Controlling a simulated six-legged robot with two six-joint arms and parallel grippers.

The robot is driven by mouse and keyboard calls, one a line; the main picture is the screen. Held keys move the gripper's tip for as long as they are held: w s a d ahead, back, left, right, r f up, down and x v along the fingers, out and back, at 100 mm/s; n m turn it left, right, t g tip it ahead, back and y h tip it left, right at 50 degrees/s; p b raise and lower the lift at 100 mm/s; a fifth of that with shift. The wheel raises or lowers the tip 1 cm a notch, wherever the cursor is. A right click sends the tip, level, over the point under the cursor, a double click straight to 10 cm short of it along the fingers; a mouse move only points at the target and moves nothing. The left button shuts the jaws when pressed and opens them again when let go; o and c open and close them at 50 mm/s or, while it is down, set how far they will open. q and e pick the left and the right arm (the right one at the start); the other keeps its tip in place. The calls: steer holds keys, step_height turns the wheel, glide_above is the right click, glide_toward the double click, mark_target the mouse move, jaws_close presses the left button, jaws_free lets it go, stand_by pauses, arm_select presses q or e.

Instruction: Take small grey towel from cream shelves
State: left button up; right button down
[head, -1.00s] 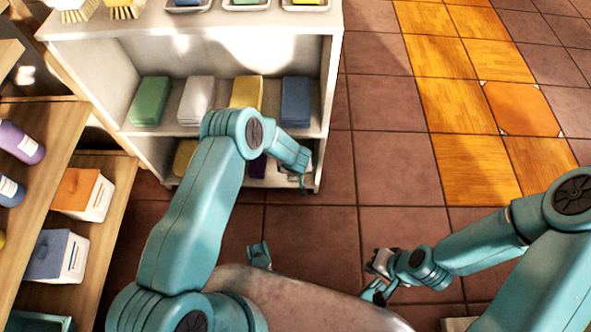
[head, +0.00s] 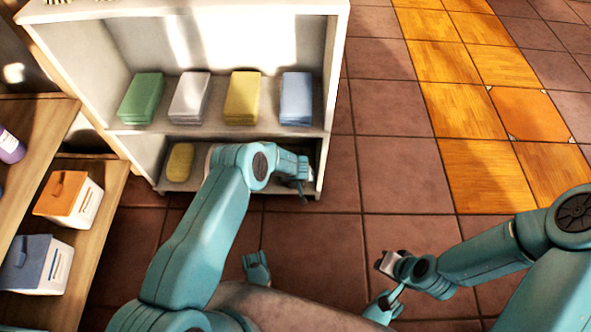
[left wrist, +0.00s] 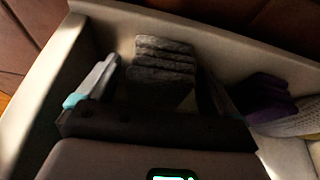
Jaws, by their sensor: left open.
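The small grey towel (left wrist: 162,62) lies folded in a layered stack on the lower shelf in the left wrist view. The cream shelves (head: 215,132) stand at the top of the head view. My left gripper (left wrist: 150,92) is open at the lower level, with one pale finger left of the towel and a dark finger to its right. The towel lies ahead, roughly between the fingers; no contact can be made out. In the head view my left wrist covers the towel's spot. My right gripper (head: 388,265) hangs over the floor at right, its jaw gap unclear.
Green, white, yellow and blue towels fill the level above. Wooden shelves (head: 95,215) with boxes stand left. The floor at right is clear.

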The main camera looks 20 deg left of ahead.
arm_select(q)
steer(key=c, duration=1.1)
steer(key=shift+o, duration=0.2)
steer(key=shift+a+r, duration=0.1)
steer(key=shift+r, duration=0.1)
